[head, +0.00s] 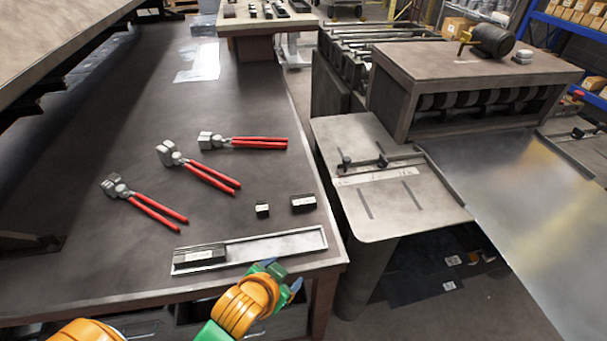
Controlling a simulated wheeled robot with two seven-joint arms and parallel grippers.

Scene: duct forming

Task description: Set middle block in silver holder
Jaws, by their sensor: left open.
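The silver holder (275,246) is a shallow metal tray lying along the front edge of the brown table. A long dark block (200,255) sits in its left end, and the rest of the holder is empty. A small dark block (262,209) and a medium dark block (303,203) stand apart on the table behind the holder. My left gripper (284,275) is open, with nothing seen between its fingers, just in front of the holder's right half at the table edge. My right gripper is not in view.
Three red-handled tools (200,172) lie on the table, left of and behind the blocks. A forming machine (470,75) with a metal side plate (385,190) stands to the right, across a narrow gap. The table around the two loose blocks is clear.

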